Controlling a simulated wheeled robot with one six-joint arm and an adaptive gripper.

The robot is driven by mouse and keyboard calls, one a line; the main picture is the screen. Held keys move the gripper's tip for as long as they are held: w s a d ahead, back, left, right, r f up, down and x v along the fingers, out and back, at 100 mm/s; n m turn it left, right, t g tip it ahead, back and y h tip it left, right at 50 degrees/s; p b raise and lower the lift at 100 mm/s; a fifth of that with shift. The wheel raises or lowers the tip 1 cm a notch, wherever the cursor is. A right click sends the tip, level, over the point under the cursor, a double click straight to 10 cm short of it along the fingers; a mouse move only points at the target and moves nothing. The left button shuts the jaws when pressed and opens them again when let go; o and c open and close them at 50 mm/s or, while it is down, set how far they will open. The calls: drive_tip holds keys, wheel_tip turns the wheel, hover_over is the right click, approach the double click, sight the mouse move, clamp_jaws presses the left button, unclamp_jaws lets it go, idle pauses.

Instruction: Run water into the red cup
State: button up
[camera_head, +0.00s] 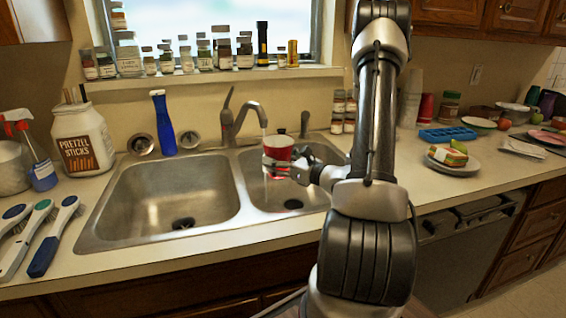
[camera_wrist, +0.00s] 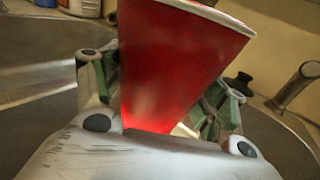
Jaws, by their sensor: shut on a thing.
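My gripper (camera_head: 288,167) is shut on the red cup (camera_head: 278,149) and holds it over the right sink basin. In the wrist view the red cup (camera_wrist: 180,60) fills the space between my fingers, a little tilted in the picture. The faucet (camera_head: 241,117) has its spout end just above the cup in the head view. A pale streak of water (camera_head: 264,134) seems to run from the spout to the cup. Some pale streaks show below the cup. The faucet handle (camera_head: 228,97) stands upright beside the spout. The inside of the cup is hidden.
The left sink basin (camera_head: 140,205) is empty. A blue bottle (camera_head: 163,123) and a pretzel jar (camera_head: 82,140) stand on the counter at left, with brushes in front. Small jars (camera_head: 205,56) line the window sill. A plate with food (camera_head: 452,160) sits at right.

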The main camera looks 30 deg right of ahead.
drive_tip(key=w+f, duration=0.2)
drive_tip(key=w, duration=0.8)
drive_tip(key=shift+d+f, duration=0.3)
idle(6.5)
